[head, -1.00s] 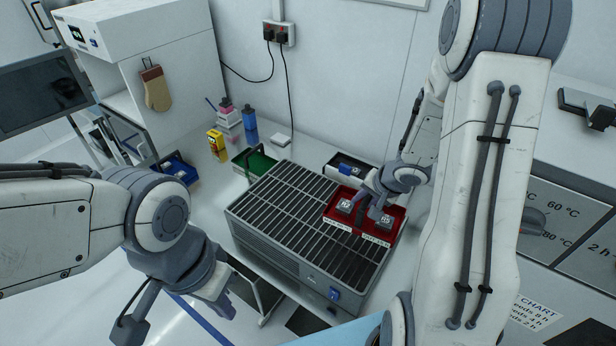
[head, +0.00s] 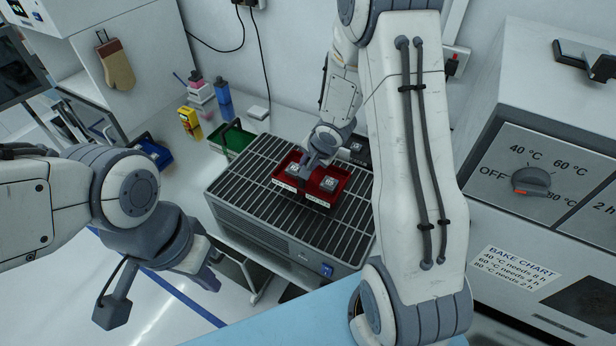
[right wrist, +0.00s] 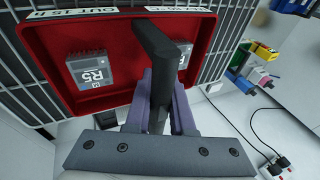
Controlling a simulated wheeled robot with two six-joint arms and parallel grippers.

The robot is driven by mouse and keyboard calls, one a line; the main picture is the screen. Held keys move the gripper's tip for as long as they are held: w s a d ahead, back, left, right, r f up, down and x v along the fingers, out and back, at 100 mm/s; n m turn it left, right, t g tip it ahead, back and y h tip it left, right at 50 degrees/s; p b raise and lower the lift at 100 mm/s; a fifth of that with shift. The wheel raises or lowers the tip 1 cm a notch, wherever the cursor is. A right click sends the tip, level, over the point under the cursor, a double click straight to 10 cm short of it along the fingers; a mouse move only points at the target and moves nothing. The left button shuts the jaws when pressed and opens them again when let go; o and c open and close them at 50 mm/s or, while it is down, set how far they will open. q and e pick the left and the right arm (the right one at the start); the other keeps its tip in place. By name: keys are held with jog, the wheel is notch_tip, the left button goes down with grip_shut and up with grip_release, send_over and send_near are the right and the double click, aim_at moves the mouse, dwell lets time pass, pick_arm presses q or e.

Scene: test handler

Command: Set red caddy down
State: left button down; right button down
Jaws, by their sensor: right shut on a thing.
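The red caddy (head: 313,186) is a shallow two-part tray over the grey slatted rack (head: 235,193). It holds two small grey blocks, one marked R5 (right wrist: 92,72). It looks level; I cannot tell whether its underside touches the slats.
A green bin (head: 238,140) stands behind the rack's left corner, and a dark bin (head: 357,146) behind its right part. A yellow bottle (head: 189,122) and blue bottle (head: 223,94) stand farther back. An oven with a dial (head: 531,181) is at right. Slats left of the caddy are bare.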

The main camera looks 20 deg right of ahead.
jog(key=shift+f+b, duration=1.25)
jog(key=shift+f, duration=0.75)
jog(key=shift+f, duration=0.1)
jog(key=c, duration=0.8)
grip_release()
jog(key=shift+o, duration=0.2)
